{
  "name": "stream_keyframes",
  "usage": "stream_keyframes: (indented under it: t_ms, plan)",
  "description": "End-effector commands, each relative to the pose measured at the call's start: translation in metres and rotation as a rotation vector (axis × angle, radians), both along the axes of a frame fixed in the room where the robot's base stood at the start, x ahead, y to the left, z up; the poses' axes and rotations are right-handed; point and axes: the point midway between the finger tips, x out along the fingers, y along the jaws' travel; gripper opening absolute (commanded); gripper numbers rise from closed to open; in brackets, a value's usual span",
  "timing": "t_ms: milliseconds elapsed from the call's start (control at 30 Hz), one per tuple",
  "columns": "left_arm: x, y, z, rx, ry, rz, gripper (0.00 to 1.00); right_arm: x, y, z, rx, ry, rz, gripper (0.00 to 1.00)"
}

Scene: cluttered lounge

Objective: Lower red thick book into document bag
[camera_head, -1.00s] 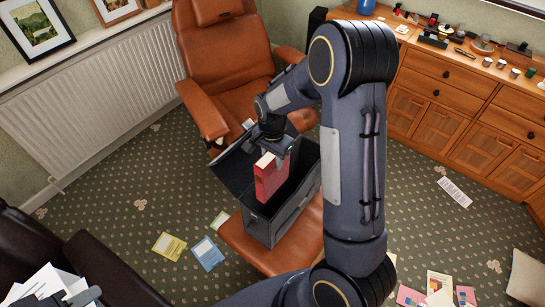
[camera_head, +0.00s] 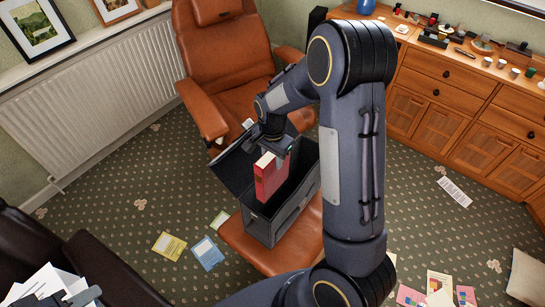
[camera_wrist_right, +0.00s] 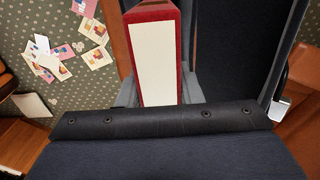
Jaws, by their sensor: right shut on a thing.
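The red thick book (camera_head: 268,180) is held upright, its pale page edges facing up. My right gripper (camera_head: 275,148) is shut on its top end. The document bag (camera_head: 285,222) is a dark grey box, standing open on a brown leather footstool. The book is over the bag's opening, near its left side; whether its lower end is below the rim I cannot tell. In the right wrist view the book (camera_wrist_right: 153,60) shows its pale page block between red covers, beside the bag's dark interior (camera_wrist_right: 235,50). A grey part at the lower left, apparently my left gripper (camera_head: 75,298), is mostly cut off.
The footstool (camera_head: 245,247) stands before a brown leather armchair (camera_head: 225,65). Yellow (camera_head: 169,245) and blue (camera_head: 207,252) booklets lie on the carpet to the left. A wooden sideboard (camera_head: 460,105) stands at right. My right arm hides part of the room.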

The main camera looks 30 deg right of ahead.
Motion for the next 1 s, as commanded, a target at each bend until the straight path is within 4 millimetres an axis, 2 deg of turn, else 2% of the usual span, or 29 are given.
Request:
stream_keyframes:
  t_ms: [1000]
  plan:
    - [0.0,0.0,-0.03,0.0,0.0,0.0,0.36,0.0,0.0,-0.038,0.0,-0.001,0.0,0.0]
